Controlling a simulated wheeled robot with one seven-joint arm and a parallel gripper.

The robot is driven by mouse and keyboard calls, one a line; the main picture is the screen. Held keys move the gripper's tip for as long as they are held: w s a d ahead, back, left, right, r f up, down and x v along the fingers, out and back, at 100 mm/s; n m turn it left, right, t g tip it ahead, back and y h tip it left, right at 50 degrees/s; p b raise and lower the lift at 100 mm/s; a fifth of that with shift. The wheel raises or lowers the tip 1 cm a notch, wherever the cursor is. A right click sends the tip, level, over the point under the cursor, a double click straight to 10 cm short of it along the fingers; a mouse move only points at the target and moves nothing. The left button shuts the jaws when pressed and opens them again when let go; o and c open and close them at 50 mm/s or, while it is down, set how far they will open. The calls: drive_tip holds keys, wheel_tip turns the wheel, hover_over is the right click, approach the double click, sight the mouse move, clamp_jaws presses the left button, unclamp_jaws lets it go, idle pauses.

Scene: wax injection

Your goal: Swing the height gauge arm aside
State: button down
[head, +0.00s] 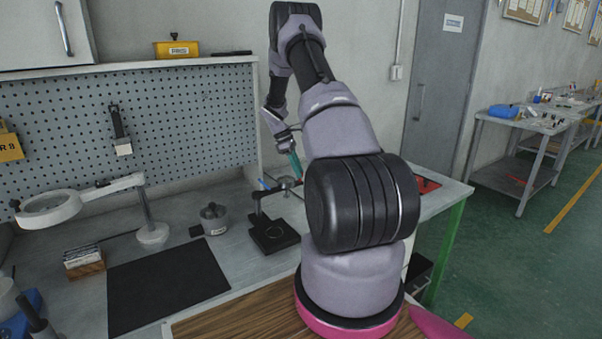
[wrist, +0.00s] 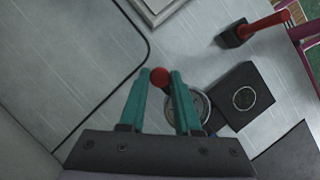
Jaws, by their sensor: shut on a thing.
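The height gauge (head: 273,234) stands on the bench in the head view, with a dark square base, an upright post and a dark arm reaching toward my gripper. My gripper (head: 293,165) comes down above that arm, partly hidden by my own arm. In the wrist view its two teal fingers (wrist: 160,82) are shut on a round red knob (wrist: 160,77) at their tips. I cannot tell for certain that the knob belongs to the gauge arm. Below the fingers is a round metal piece (wrist: 201,106), partly hidden, beside a dark square block (wrist: 243,97) with a ring mark.
A red-handled tool (wrist: 265,25) lies near the block. A magnifier lamp (head: 50,208), a lidded grey pot (head: 214,221) and a dark mat (head: 165,280) are to the left. A pegboard (head: 130,120) stands behind. The mat is clear.

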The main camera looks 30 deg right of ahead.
drive_tip(key=shift+w, duration=0.25)
drive_tip(key=c, duration=0.6)
unclamp_jaws()
drive_tip(key=shift+c, duration=0.2)
drive_tip(key=v, duration=1)
drive_tip(key=shift+r, duration=0.35)
drive_tip(key=shift+a, duration=0.15)
